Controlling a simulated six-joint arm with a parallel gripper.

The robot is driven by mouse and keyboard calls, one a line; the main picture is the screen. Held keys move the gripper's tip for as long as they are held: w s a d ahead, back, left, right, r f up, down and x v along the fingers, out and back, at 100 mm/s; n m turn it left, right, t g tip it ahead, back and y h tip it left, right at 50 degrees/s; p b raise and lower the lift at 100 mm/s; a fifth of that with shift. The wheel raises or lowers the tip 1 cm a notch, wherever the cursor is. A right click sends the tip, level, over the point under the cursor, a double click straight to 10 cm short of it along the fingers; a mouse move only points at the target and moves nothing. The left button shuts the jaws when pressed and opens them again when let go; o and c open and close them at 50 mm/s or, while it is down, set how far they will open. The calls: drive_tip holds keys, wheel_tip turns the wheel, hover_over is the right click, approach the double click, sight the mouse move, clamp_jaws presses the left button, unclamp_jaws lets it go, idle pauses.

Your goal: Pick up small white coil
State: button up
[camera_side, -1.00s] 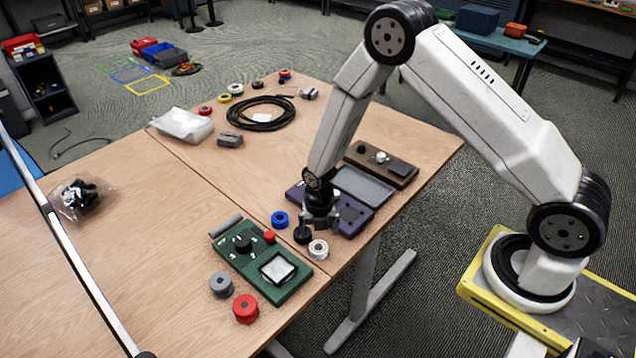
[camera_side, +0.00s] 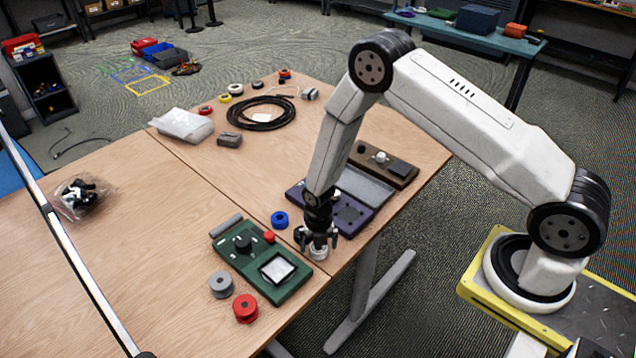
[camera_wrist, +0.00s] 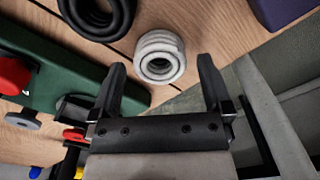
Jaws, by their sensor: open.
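The small white coil (camera_wrist: 160,57) lies on the wooden table near its edge. In the wrist view it sits just beyond and between the two fingertips. My gripper (camera_wrist: 160,75) is open, with one dark finger on each side of the coil's line and nothing held. In the side view my gripper (camera_side: 318,242) is low over the white coil (camera_side: 319,252), whose upper part is partly hidden by the fingers. I cannot tell whether the fingers touch it.
A black coil (camera_wrist: 97,15) lies close to the white one. A green device (camera_side: 265,262) is on the left, a purple case (camera_side: 360,222) behind, and a blue coil (camera_side: 280,220) nearby. Grey and red spools (camera_side: 245,308) stand in front. The table edge is close on the right.

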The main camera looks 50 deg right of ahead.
drive_tip(key=shift+f, duration=0.75)
drive_tip(key=c, duration=1.2)
drive_tip(key=shift+r, duration=0.1)
drive_tip(key=shift+r, duration=0.65)
drive_tip(key=shift+s+d+r, duration=0.1)
drive_tip(key=shift+s+r, duration=1.85)
drive_tip(key=shift+s, duration=0.4)
drive_tip(key=shift+s+d+r, duration=0.1)
drive_tip(key=shift+s+r, duration=1.8)
drive_tip(key=shift+s, duration=0.4)
drive_tip(key=shift+s+d+r, duration=0.1)
drive_tip(key=shift+s+r, duration=1.85)
drive_tip(key=shift+s, duration=0.4)
